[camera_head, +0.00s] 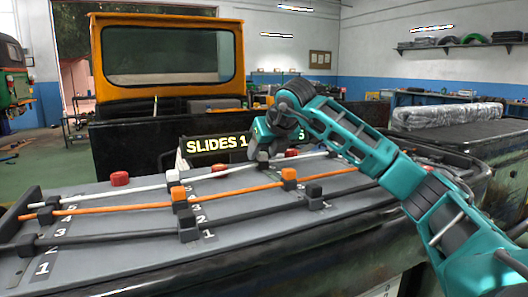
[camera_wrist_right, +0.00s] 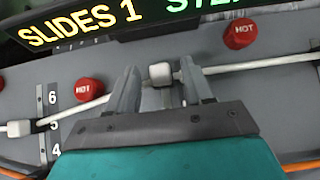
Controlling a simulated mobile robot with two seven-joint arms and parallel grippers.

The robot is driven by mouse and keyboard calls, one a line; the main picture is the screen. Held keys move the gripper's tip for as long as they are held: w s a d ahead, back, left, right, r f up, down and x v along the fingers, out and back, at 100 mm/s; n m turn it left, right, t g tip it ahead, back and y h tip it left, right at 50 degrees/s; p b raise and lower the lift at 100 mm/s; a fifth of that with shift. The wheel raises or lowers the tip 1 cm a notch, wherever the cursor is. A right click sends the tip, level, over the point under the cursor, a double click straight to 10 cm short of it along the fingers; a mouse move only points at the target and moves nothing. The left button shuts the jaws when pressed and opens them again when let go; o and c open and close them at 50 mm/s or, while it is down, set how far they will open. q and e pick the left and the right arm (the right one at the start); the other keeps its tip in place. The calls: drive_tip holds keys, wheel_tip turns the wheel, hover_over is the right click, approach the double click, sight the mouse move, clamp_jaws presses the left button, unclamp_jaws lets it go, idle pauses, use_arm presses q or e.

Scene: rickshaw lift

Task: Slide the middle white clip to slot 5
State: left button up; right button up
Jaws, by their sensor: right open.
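The white rod (camera_head: 130,190) runs along the back of the grey panel. In the right wrist view a white clip (camera_wrist_right: 160,72) sits on this rod between the fingers of my right gripper (camera_wrist_right: 162,90). The fingers are open, one on each side of the clip, with gaps showing. In the head view my right gripper (camera_head: 264,150) is low over the white rod and covers most of this spot. Another white clip (camera_wrist_right: 20,128) is further left on the rod, also in the head view (camera_head: 173,176). My left gripper is not in view.
Red HOT buttons (camera_wrist_right: 89,90) (camera_wrist_right: 240,33) stand close behind the white rod. An orange rod (camera_head: 120,207) with orange-topped clips and a black rod with dark clips lie in front. A strip with 6, 5 and 4 (camera_wrist_right: 53,123) is at left. A lit sign (camera_head: 215,144) stands behind.

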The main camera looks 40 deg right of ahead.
drive_tip(key=shift+w, duration=0.1)
drive_tip(key=shift+c, duration=0.5)
clamp_jaws()
